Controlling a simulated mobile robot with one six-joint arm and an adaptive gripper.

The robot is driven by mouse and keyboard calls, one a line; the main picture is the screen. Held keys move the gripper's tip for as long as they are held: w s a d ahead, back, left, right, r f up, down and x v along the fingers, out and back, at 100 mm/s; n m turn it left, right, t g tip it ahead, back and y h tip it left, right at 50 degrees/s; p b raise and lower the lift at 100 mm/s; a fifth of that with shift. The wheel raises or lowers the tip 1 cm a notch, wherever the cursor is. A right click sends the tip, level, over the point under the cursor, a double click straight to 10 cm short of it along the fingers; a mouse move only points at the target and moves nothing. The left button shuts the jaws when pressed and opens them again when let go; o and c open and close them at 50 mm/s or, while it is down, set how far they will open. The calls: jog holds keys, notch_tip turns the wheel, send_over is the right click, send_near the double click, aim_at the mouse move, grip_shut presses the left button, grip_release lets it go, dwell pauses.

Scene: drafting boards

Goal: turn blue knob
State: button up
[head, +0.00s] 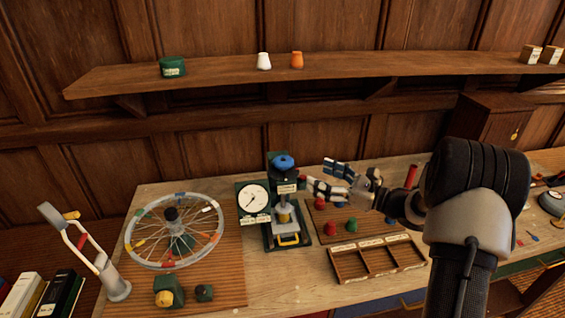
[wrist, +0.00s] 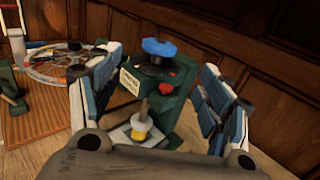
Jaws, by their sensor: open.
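The blue knob (head: 284,162) sits on top of a dark green press (head: 274,238) on the wooden bench. In the wrist view the blue knob (wrist: 159,47) shows between and beyond my open fingers, above a red part. A yellow piece (wrist: 140,131) sits low on the press. My gripper (head: 325,179) is open and empty, just right of the press in the head view, pointing left toward it. Its fingers (wrist: 160,95) stand either side of the press in the wrist view. I see no contact with the knob.
A round dial (head: 253,198) stands left of the press, and a spoked wheel (head: 174,230) lies farther left. A divided wooden tray (head: 377,260) and red and green knobs (head: 351,224) lie right of the press. A shelf (head: 220,75) runs above.

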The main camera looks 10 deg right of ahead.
aim_at(283, 160)
jog(key=x, duration=1.3)
jog(key=shift+a, duration=0.1)
jog(key=shift+c, duration=0.3)
jog(key=shift+b, duration=0.3)
jog(key=c, duration=1)
jog(key=shift+f+m+t+h+b, duration=0.2)
jog(key=shift+m+t+h+b, duration=0.15)
jog(key=shift+b, duration=0.65)
jog(key=h+b, duration=0.1)
jog(key=b, duration=0.1)
jog(key=m+t+h+b, duration=0.1)
jog(key=b, duration=0.1)
jog(key=shift+f+m+t+b, duration=0.2)
jog(key=shift+m+t+b, duration=0.05)
jog(key=shift+b, duration=0.15)
jog(key=m+t+h+b, duration=0.1)
jog(key=h+b, duration=0.1)
jog(key=b, duration=0.1)
jog(key=shift+a, duration=0.1)
jog(key=m+h, duration=0.1)
jog(key=m+t+h+b, duration=0.1)
jog(key=h, duration=0.1)
jog(key=shift+r+m, duration=0.25)
jog(key=shift+m, duration=0.05)
jog(key=shift+r+m+t+h, duration=0.1)
jog(key=shift+m+t+h, duration=0.3)
jog(key=shift+m+h, duration=0.8)
jog(key=shift+h, duration=0.55)
